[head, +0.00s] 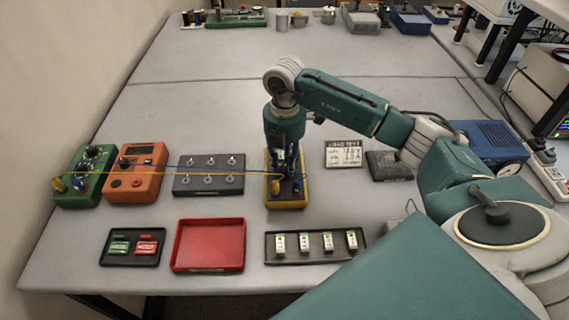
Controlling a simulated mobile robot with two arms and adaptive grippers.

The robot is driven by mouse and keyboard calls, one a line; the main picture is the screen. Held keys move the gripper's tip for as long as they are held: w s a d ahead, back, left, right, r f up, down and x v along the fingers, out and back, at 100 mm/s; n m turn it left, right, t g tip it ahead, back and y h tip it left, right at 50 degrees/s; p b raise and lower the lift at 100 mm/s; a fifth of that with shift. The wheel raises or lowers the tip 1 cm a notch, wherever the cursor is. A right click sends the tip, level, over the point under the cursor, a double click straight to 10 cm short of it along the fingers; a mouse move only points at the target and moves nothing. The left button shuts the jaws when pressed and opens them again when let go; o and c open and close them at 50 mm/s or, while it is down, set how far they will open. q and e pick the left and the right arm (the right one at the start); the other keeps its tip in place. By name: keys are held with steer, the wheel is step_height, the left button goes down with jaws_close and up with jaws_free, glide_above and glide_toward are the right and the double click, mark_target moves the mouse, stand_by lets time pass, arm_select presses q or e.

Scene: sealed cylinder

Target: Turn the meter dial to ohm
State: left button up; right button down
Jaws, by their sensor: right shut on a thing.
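The yellow meter (287,204) with a dark face lies on the table, left of my right arm. My right gripper (287,172) points straight down over the meter's face and is shut on its dial. The fingers hide the dial and its markings, so its setting cannot be read. A yellow and a blue lead run from the meter to the green box (83,178) at the far left. My left gripper is not in view.
An orange box (137,174) and a black terminal block (209,176) stand left of the meter. In front are a red tray (208,262), a black tray with two parts (153,255) and a long black tray (268,256). The table's middle is clear behind.

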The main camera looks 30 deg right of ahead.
mark_target(285, 167)
steer(key=shift+w+d+r+m, duration=0.1)
steer(key=shift+w+r+m, duration=0.1)
steer(key=shift+m, duration=0.4)
steer(key=c, duration=1.5)
jaws_free()
steer(key=shift+c, duration=0.2)
steer(key=shift+o, duration=0.4)
steer(key=shift+s+f, duration=0.1)
steer(key=shift+s, duration=0.05)
step_height(285, 167, up, 12)
